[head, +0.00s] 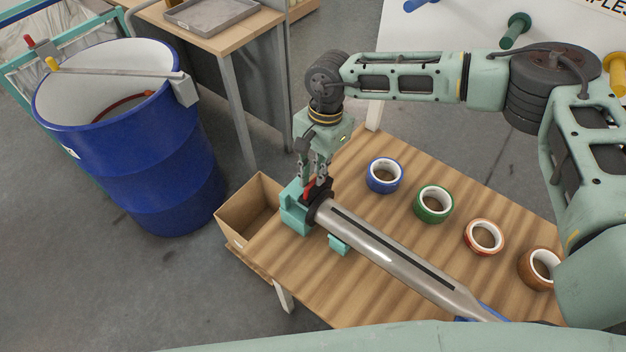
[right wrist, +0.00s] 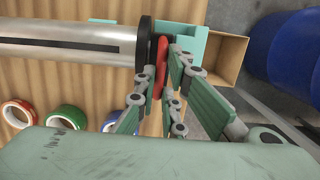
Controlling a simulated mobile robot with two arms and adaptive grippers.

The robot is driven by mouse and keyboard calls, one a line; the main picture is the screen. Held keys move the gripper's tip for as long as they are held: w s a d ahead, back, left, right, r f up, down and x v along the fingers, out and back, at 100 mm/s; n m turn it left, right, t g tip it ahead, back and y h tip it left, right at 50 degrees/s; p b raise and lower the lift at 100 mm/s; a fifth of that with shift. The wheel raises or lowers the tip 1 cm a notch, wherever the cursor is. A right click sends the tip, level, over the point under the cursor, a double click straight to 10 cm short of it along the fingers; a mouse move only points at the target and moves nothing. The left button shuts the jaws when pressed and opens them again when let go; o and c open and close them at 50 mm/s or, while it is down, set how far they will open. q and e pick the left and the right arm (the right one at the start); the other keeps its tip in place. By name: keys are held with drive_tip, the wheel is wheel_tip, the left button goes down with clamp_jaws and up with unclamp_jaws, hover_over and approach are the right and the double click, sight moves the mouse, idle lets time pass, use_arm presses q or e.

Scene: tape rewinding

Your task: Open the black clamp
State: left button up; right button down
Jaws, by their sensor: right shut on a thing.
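The black clamp (head: 324,195) sits at the left end of a grey metal tube, next to a teal block (head: 295,207). A red part (head: 310,188) shows on it. In the right wrist view the clamp (right wrist: 144,45) is a black ring around the tube's end, with the red part (right wrist: 162,60) beside it. My right gripper (head: 312,181) points down at the clamp, its fingers shut around the red part. In the right wrist view its fingers (right wrist: 160,82) stand on both sides of the red part. My left gripper is not in view.
The tube (head: 400,257) lies across the wooden table (head: 375,300). Blue (head: 371,176), green (head: 421,209), red (head: 470,240) and brown (head: 530,272) tape rolls lie behind it. An open cardboard box (head: 232,222) and a blue barrel (head: 150,160) stand to the left.

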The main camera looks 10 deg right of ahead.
sight(328, 176)
drive_tip(key=w+d+g+y+b, duration=0.3)
drive_tip(key=b, duration=0.6)
drive_tip(key=shift+w+d, duration=0.15)
drive_tip(key=shift+w, duration=0.05)
use_arm(q)
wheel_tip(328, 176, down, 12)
drive_tip(key=b, duration=0.1)
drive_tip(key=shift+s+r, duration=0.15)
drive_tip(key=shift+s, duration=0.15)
use_arm(e)
drive_tip(key=shift+w+d+r+g+y, duration=0.2)
drive_tip(key=shift+w+d+g+y, duration=0.1)
drive_tip(key=shift+d+g+y, duration=0.1)
use_arm(q)
drive_tip(key=shift+b, duration=0.3)
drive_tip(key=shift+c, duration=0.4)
use_arm(e)
drive_tip(key=shift+r, duration=0.1)
